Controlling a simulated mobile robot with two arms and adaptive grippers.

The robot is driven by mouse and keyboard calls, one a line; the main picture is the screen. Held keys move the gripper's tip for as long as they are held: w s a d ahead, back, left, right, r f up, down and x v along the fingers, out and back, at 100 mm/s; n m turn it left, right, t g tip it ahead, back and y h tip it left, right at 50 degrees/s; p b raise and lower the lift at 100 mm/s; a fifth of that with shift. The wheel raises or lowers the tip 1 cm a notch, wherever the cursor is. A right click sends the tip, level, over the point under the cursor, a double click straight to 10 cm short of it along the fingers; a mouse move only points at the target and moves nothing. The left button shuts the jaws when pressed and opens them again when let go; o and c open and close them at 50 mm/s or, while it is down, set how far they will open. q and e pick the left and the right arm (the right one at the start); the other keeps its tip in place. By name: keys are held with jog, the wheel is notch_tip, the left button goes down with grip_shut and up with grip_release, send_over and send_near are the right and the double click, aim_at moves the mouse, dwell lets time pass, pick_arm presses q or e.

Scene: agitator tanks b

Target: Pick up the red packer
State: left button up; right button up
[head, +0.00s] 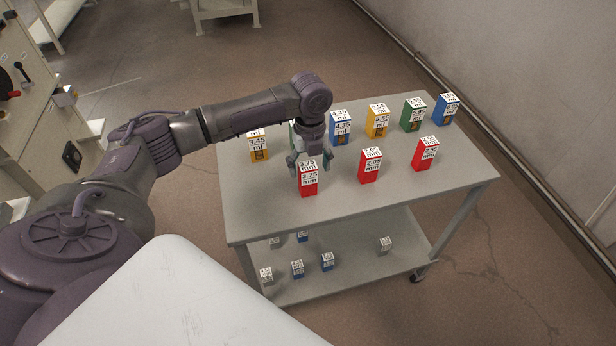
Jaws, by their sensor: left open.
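Three red packers stand upright in the front row on the grey cart top (400,197). The left red packer (308,187) has a white label that seems to read 3.75 mm. The middle red packer (370,174) reads 2.05 mm, and the right red packer (425,162) has a label too small to read surely. My left gripper (308,165) is open, pointing down just above and behind the left red packer. I cannot tell whether its fingers touch it. My right gripper is not in view.
A yellow box (259,150) stands left of my gripper, and a green box is mostly hidden behind it. Blue (340,130), yellow (377,122), green (413,116) and blue (446,110) boxes stand behind. Several small boxes sit on the lower shelf (350,264). A cabinet (40,110) stands left.

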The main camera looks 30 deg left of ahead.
aim_at(308, 176)
pick_arm(q)
jog(key=shift+s+a+f+p, duration=0.1)
jog(key=shift+f+p, duration=0.05)
jog(key=shift+f, duration=0.8)
jog(key=shift+s+a+f+p, duration=0.1)
jog(key=shift+f+p, duration=0.05)
jog(key=shift+f, duration=0.75)
jog(key=shift+w, duration=0.1)
jog(key=c, duration=1.3)
